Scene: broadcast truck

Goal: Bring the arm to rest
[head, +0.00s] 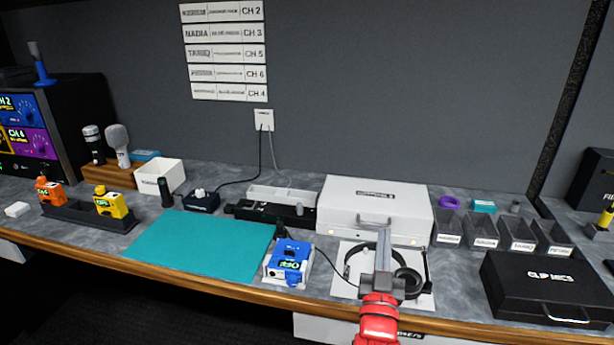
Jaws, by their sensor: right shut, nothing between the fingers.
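My right gripper (383,250) reaches in from the bottom, over the front part of the counter. Its red wrist is at the picture's lower edge and its grey fingers point away from me. The fingers are shut with nothing between them. Behind and below it, black headphones (409,280) lie on a white sheet (343,288), partly hidden by the gripper. I cannot tell how high the fingers are above them. My left gripper is not in view.
A blue pack (289,259) stands left of the gripper, beside a teal mat (200,247). A white case (375,205) stands behind. Labelled bins (484,234) and a black case (545,287) are to the right. The mat is bare.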

